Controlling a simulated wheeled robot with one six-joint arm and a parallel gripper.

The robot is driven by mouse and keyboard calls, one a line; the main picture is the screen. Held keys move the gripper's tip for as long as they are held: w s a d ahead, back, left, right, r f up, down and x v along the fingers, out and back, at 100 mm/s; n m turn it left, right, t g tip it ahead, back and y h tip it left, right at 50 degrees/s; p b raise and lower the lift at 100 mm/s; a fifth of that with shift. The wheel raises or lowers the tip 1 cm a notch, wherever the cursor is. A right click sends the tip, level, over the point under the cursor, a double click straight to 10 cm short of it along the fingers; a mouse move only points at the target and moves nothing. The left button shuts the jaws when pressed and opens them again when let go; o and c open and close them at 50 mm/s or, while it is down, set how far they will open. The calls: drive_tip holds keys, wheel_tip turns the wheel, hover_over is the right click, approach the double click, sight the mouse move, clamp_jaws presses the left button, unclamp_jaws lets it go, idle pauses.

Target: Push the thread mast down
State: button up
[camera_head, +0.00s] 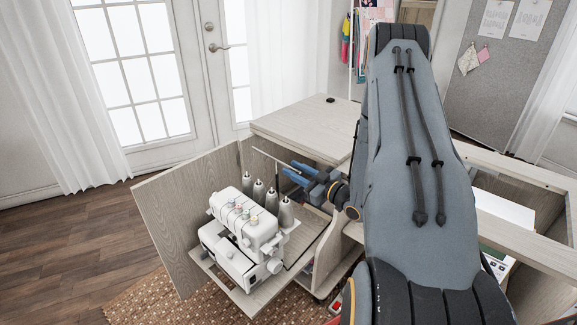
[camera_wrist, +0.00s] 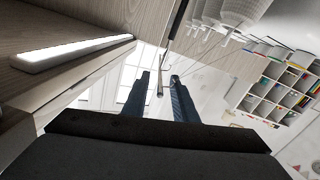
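The white serger (camera_head: 238,238) stands on the pulled-out cabinet shelf, with several grey thread cones (camera_head: 271,201) behind it. The thread mast shows as a thin pale bar (camera_head: 268,156) above the cones in the head view. In the wrist view a slim metal rod, likely part of the mast (camera_wrist: 175,42), runs down from the top, its end appearing in line with the gap between my fingertips. My gripper (camera_head: 288,172) has blue fingers pointing left, just above and behind the cones. In the wrist view my gripper (camera_wrist: 158,78) is open with nothing clasped. Contact with the mast cannot be told.
The cabinet top (camera_head: 305,125) lies behind my gripper, and the open cabinet door (camera_head: 180,215) stands left of the serger. A lit strip (camera_wrist: 75,52) runs under a wooden panel close to my wrist. Open air lies above the serger.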

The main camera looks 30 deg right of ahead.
sight(277, 161)
drive_tip(key=shift+x, duration=1.65)
clamp_jaws()
